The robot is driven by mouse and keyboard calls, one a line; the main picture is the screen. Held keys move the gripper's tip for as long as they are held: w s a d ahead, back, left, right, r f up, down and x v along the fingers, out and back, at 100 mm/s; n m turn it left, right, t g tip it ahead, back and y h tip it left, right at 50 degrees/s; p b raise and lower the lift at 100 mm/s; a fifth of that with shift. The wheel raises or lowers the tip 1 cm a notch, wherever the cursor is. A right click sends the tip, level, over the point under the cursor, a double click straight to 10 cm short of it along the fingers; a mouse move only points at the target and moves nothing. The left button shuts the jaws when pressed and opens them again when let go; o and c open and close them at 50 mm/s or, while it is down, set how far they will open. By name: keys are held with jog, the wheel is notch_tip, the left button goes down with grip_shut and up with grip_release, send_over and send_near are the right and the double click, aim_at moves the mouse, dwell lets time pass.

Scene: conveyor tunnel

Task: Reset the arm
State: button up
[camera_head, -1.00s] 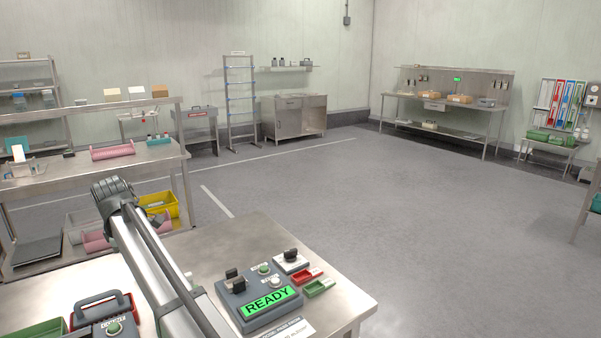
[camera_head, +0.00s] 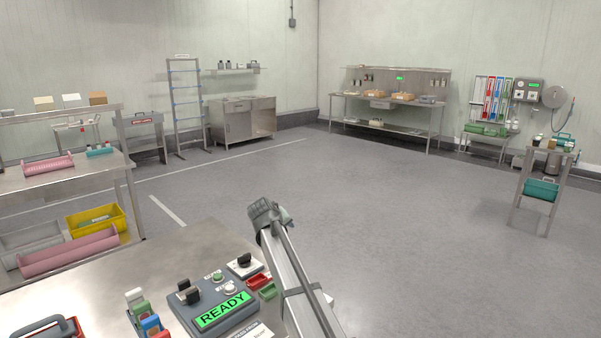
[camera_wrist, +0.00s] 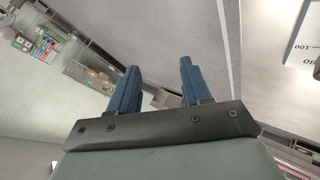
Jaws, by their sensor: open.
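My gripper (camera_wrist: 158,88) shows in the wrist view as two blue fingers set well apart on a dark bracket. It is open, with nothing between the fingers; floor and distant furniture show behind them. In the head view my arm reaches up from the bottom, right of the control box, and its upper end is over the area at the table's far edge. The fingers cannot be made out in the head view. The grey control box (camera_head: 215,312) has a green lit display reading READY.
The steel table (camera_head: 120,275) holds the control box, red and green small trays (camera_head: 262,285) and several coloured blocks (camera_head: 143,312). A shelf bench (camera_head: 70,180) with pink and yellow bins stands at left. A stand with a teal bin (camera_head: 541,189) is at right. Open floor (camera_head: 400,220) lies between.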

jog(key=d+f+m+h, duration=0.2)
jog(key=d+f+m, duration=0.1)
jog(key=d, duration=0.9)
jog(key=d+f+m+h, duration=0.1)
jog(key=d+f+m, duration=0.2)
jog(key=d, duration=0.9)
jog(key=s+d+f+m+g, duration=0.1)
jog(key=s+d+f, duration=0.25)
jog(key=f, duration=0.55)
jog(key=s+d+f+g, duration=0.2)
jog(key=s+f, duration=0.3)
jog(key=f, duration=0.5)
jog(key=s+d+f+g+y, duration=0.1)
jog(key=s+f+g+y, duration=0.4)
jog(key=s+f, duration=2.2)
jog(key=s+a+f+g, duration=0.1)
jog(key=s+a+g, duration=0.1)
jog(key=s, duration=0.8)
jog(key=s+a+f+g, duration=0.1)
jog(key=s+a+g, duration=0.1)
jog(key=s, duration=0.8)
jog(key=s+a+f+g, duration=0.2)
jog(key=s+a+g, duration=0.1)
jog(key=s, duration=0.7)
jog(key=shift+y, duration=0.4)
jog(key=shift+s, duration=0.1)
